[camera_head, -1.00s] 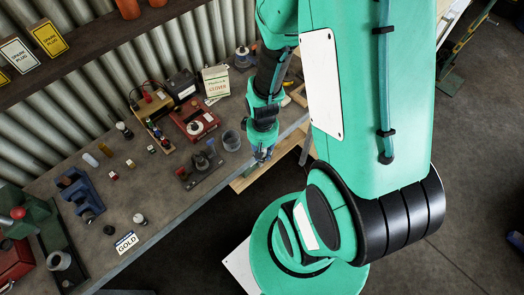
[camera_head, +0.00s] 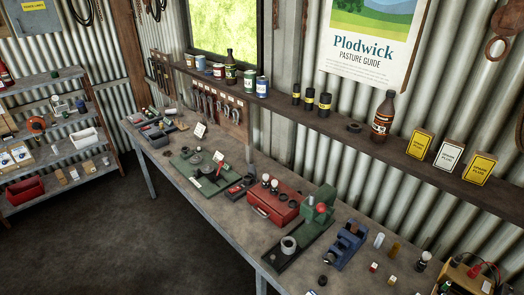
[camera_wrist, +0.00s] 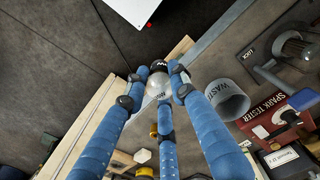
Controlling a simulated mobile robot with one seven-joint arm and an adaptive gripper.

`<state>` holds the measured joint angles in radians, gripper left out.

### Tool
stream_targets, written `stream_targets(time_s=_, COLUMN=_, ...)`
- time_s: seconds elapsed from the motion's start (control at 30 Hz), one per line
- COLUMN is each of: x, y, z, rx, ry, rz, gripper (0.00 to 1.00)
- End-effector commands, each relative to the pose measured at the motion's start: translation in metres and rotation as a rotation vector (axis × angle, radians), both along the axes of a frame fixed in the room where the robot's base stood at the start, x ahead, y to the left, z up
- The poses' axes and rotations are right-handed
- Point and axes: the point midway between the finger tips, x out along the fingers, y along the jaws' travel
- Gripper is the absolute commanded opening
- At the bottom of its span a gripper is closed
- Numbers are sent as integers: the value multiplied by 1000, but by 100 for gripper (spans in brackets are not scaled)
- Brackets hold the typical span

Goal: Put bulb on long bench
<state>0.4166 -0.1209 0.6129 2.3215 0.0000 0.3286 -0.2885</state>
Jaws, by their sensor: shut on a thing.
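In the wrist view, my gripper (camera_wrist: 158,80) has its blue fingers closed around a bulb (camera_wrist: 158,87) with a clear rounded glass part and a dark end. The fingers hide part of it. The bulb is held close to the bench's pale front edge, and I cannot tell its height. The long grey bench (camera_head: 240,217) runs along the corrugated wall in the head view, crowded with tools. My gripper is outside the head view.
In the wrist view, a grey WASTE cup (camera_wrist: 228,100) and a red spark tester (camera_wrist: 268,120) stand right of the fingers. In the head view, a red case (camera_head: 272,203), a green board (camera_head: 195,170) and a blue holder (camera_head: 345,247) occupy the bench, with small bare patches between.

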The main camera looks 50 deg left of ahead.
Motion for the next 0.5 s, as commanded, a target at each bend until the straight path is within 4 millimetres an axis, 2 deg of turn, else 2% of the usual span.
stream_targets(time_s=0.17, x=1, y=-1, z=18, rx=-2, ry=-5, rz=0, gripper=0)
stream_targets(time_s=0.5, x=1, y=-1, z=70, rx=-2, ry=-5, rz=0, gripper=0)
